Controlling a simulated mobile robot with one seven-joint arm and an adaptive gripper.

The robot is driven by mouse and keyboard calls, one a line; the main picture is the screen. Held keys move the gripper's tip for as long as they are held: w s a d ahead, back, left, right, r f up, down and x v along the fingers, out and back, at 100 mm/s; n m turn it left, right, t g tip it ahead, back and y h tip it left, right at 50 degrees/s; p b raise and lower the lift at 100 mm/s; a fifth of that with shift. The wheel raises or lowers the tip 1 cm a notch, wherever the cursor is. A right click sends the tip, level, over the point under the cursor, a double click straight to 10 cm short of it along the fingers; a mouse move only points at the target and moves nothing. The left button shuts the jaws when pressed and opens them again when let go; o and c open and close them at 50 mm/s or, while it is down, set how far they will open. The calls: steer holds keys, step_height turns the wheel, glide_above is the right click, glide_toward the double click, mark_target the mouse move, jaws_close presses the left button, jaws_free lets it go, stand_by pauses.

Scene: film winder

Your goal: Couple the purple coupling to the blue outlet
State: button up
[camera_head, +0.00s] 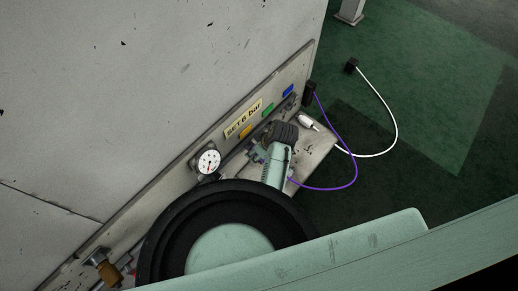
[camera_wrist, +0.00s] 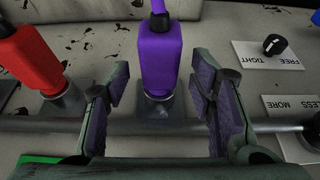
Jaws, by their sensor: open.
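In the wrist view, the purple coupling (camera_wrist: 160,60) stands upright on a metal stub (camera_wrist: 158,106), with its purple hose rising from the top. My gripper (camera_wrist: 159,90) is open, one finger on each side of the coupling, with gaps on both sides. In the head view, my gripper (camera_head: 262,154) is at the panel beside the yellow and green marks. The blue mark (camera_head: 288,90) is farther along the panel, up and right. The blue outlet itself is too small to make out. The purple hose (camera_head: 355,172) loops to a black block at the panel's end.
A red coupling (camera_wrist: 30,58) stands on a stub left of the purple one. A pipe runs below. Small plates with a black knob (camera_wrist: 274,45) lie right. In the head view, a pressure gauge (camera_head: 208,161) is on the panel, and a white hose (camera_head: 396,125) loops over green floor.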

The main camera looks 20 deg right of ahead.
steer(key=shift+c, duration=0.4)
jaws_close()
stand_by(0.6)
